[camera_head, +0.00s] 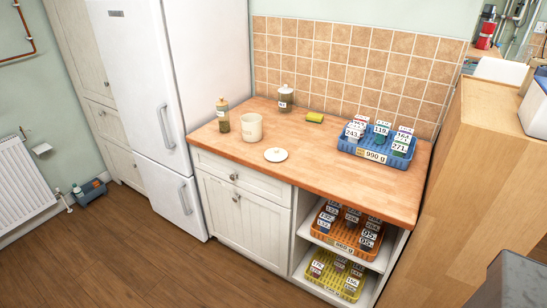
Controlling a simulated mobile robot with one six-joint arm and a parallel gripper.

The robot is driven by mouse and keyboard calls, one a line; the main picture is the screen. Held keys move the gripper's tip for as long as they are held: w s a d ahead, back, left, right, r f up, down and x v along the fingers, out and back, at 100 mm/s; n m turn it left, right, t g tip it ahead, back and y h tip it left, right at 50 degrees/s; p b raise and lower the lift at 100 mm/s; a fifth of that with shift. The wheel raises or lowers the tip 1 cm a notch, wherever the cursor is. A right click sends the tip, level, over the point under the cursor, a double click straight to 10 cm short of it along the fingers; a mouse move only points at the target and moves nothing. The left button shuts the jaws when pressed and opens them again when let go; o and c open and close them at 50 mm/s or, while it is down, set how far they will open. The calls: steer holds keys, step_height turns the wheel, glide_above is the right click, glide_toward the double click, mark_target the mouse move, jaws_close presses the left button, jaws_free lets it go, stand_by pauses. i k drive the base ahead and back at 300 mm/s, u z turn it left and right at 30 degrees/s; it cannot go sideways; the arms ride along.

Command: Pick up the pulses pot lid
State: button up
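A small round white lid (276,154) lies flat near the front edge of the wooden counter. It has a small knob on top; I take it for the pulses pot lid, though I can read no label. A cream pot (251,128) without a lid stands just behind it to the left. A small glass jar (285,98) with a lid and a label stands further back. My gripper is not in view.
A brown bottle (223,115) stands left of the pot. A yellow-green sponge (315,118) lies behind. A blue basket (378,152) of labelled items fills the counter's right. A fridge (165,110) stands left. Wooden floor (120,240) in front is clear.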

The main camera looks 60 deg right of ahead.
mark_target(275, 154)
steer(key=z, duration=0.1)
steer(key=i, duration=0.95)
steer(key=u, duration=0.05)
